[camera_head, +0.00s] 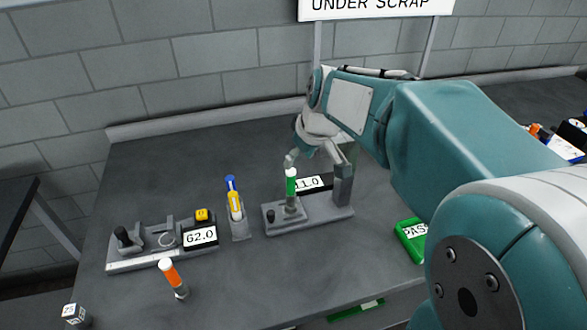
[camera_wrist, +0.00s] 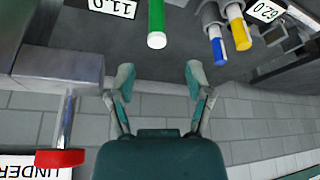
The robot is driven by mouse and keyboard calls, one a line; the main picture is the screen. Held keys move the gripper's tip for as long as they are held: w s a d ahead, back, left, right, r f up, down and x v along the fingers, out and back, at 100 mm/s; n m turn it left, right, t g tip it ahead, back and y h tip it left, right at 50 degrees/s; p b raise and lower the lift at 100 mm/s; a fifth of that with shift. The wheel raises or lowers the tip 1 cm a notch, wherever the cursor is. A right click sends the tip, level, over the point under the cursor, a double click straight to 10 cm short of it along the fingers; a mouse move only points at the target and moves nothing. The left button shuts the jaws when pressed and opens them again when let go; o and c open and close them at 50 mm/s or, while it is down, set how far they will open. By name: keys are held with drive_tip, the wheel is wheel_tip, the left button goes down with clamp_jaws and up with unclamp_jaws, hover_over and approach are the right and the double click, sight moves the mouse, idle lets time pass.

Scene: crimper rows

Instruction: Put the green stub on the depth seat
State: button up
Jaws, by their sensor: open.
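The green stub (camera_head: 291,184), with a white top and a grey lower end, stands upright at the gauge with the 11.0 display (camera_head: 309,184). This looks like the depth seat, a grey base (camera_head: 330,217) with a tall block at its right. Whether the stub's foot is fully down in it I cannot tell. In the wrist view the stub (camera_wrist: 156,18) lies ahead of the fingertips, between their lines. My gripper (camera_wrist: 159,78) is open and empty, apart from the stub. In the head view it (camera_head: 318,158) is just above and behind the stub, partly overlapped by my arm.
Left of the gauge stand a holder with blue and yellow tools (camera_head: 234,198) and a fixture (camera_head: 150,257) with a 62.0 display (camera_head: 200,236). An orange stub (camera_head: 171,274) stands in front. A green PASS tray (camera_head: 408,240) is at right. A brick wall is behind.

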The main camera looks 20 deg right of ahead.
drive_tip(key=s+a+m+t+h, duration=0.1)
drive_tip(key=s+m, duration=0.3)
drive_tip(key=s, duration=1.6)
drive_tip(key=shift+s+a+f+m+h, duration=0.2)
drive_tip(key=shift+s+f+m+h, duration=0.1)
drive_tip(key=shift+s+f+h, duration=0.1)
